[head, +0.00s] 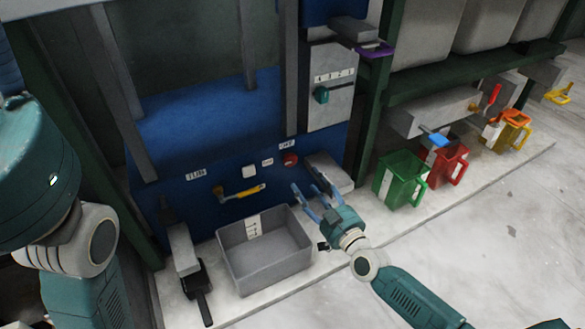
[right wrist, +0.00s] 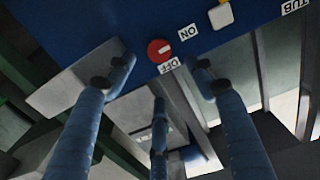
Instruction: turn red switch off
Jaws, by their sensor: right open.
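The red switch (head: 290,160) is a round knob on the blue press panel (head: 225,165). In the right wrist view the knob (right wrist: 160,50) shows a short white mark on the side towards the ON label (right wrist: 189,32). The OFF label (right wrist: 169,66) is just below the knob there. My right gripper (head: 308,186) is open and empty in front of the panel, below the switch. In the right wrist view its fingers (right wrist: 163,75) are spread below the knob, apart from it. My left arm is at the left edge; its gripper is out of view.
A grey bin (head: 268,276) stands below the panel. A yellow-handled lever (head: 245,192) and a white button (head: 249,171) are left of the switch. A grey block (head: 328,172) juts out at its right. Green (head: 397,176) and red (head: 447,163) jugs stand further right.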

